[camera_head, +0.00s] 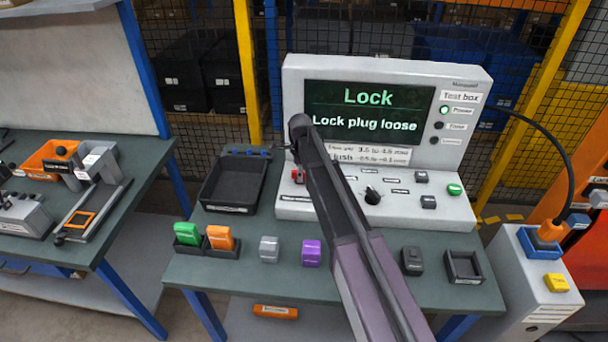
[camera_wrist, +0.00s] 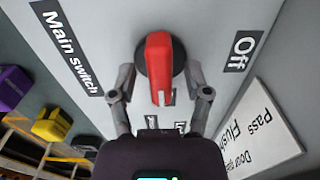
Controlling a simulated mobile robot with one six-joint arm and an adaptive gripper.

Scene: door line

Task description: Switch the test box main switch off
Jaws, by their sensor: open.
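The test box (camera_head: 470,82) stands on the right bench, its screen reading "Lock" and "Lock plug loose". Its red main switch (camera_head: 298,175) is at the left of the sloping panel, partly covered by my arm. In the wrist view, the red switch handle (camera_wrist: 158,65) stands on a dark round base. A "Main switch" label (camera_wrist: 65,45) is to its left and an "Off" label (camera_wrist: 244,50) to its right. My gripper (camera_wrist: 161,85) is open, one finger on each side of the handle, with gaps visible. Contact with the panel is unclear.
The power lamp (camera_head: 444,109) glows green. A black tray (camera_head: 235,184) lies left of the box. Green (camera_head: 187,233), orange (camera_head: 221,238), grey (camera_head: 269,249) and purple (camera_head: 311,253) blocks stand along the bench front. A black cable (camera_head: 560,135) arches at the right.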

